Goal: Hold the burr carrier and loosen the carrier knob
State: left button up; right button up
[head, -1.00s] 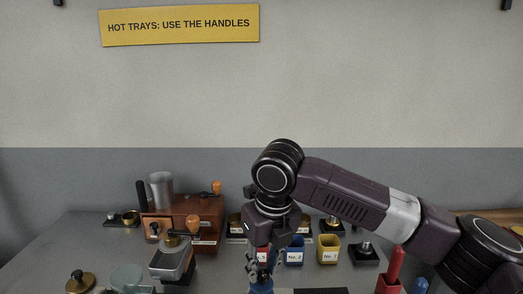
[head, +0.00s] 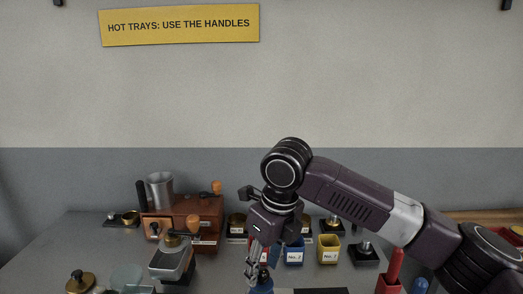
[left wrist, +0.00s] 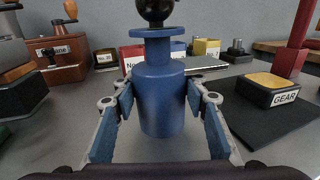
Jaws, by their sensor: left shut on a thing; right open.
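The burr carrier (left wrist: 161,95) is a blue upright cylinder with a wide flange near its top. A round black knob (left wrist: 155,10) sits above the flange, cut by the top edge of the left wrist view. My left gripper (left wrist: 162,120) is shut on the carrier, one finger on each side of the body. In the head view the carrier (head: 263,287) shows as a small blue part at the bottom edge, below my right gripper (head: 254,272). My right gripper is open and points down just above it. The knob is hidden there.
A black mat (left wrist: 250,112) with a yellow-topped block marked GEAR (left wrist: 275,90) lies right of the carrier. Blue (head: 294,256) and yellow (head: 329,255) bins stand behind.

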jog(key=shift+r, duration=3)
